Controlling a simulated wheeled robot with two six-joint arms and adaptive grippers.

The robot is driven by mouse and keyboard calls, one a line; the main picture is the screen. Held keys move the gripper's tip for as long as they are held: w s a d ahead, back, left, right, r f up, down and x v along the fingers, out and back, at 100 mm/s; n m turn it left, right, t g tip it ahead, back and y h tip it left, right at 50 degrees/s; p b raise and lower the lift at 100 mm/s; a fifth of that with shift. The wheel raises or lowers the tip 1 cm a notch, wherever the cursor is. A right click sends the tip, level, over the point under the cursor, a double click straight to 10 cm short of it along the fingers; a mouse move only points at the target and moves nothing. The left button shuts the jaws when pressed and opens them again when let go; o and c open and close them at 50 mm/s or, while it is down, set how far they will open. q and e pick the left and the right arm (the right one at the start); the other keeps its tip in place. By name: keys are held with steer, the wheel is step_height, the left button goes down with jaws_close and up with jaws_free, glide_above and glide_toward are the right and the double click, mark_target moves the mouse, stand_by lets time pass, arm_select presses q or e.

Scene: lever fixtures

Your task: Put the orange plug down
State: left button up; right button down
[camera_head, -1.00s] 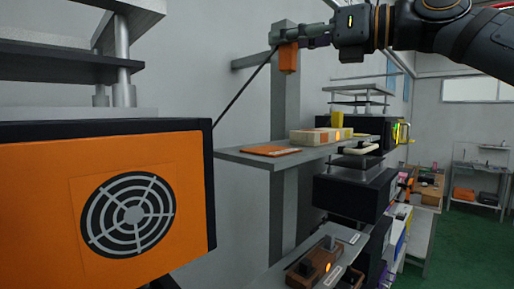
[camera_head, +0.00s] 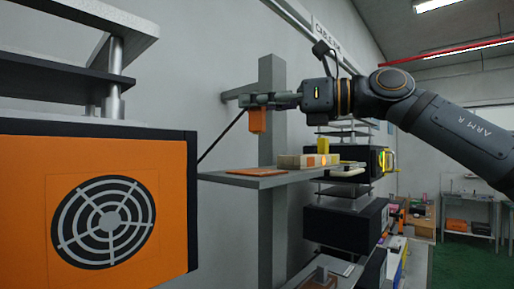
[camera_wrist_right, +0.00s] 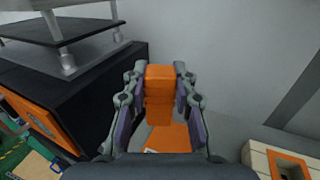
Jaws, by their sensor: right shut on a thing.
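The orange plug (camera_head: 257,121) hangs upright from my right gripper (camera_head: 258,101), above the grey wall shelf (camera_head: 262,182). My right gripper is shut on its upper part. In the right wrist view the plug (camera_wrist_right: 160,92) sits between both fingers of the right gripper (camera_wrist_right: 159,72). A flat orange pad (camera_head: 252,172) lies on the shelf below the plug, with a visible gap between them. The pad also shows beneath the plug in the wrist view (camera_wrist_right: 170,138). My left gripper is not in view.
A large orange-fronted box with a round grille (camera_head: 170,220) stands at left. A dark slanted rod or cable (camera_head: 220,139) runs beside the plug.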

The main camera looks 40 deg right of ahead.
steer(key=f+b, duration=0.1)
steer(key=f, duration=0.1)
steer(key=w+d+f+b, duration=0.1)
steer(key=f, duration=0.1)
steer(key=w+f+b, duration=0.1)
steer(key=f, duration=0.1)
steer(key=shift+d+f, duration=0.35)
steer(key=shift+w+d+f, duration=0.1)
steer(key=shift+d, duration=0.25)
steer(key=shift+a+f, duration=0.1)
steer(key=shift+a, duration=0.15)
steer(key=c, duration=1.5)
jaws_free()
steer(key=shift+a, duration=0.1)
steer(key=o, duration=0.4)
steer(key=shift+d, duration=0.2)
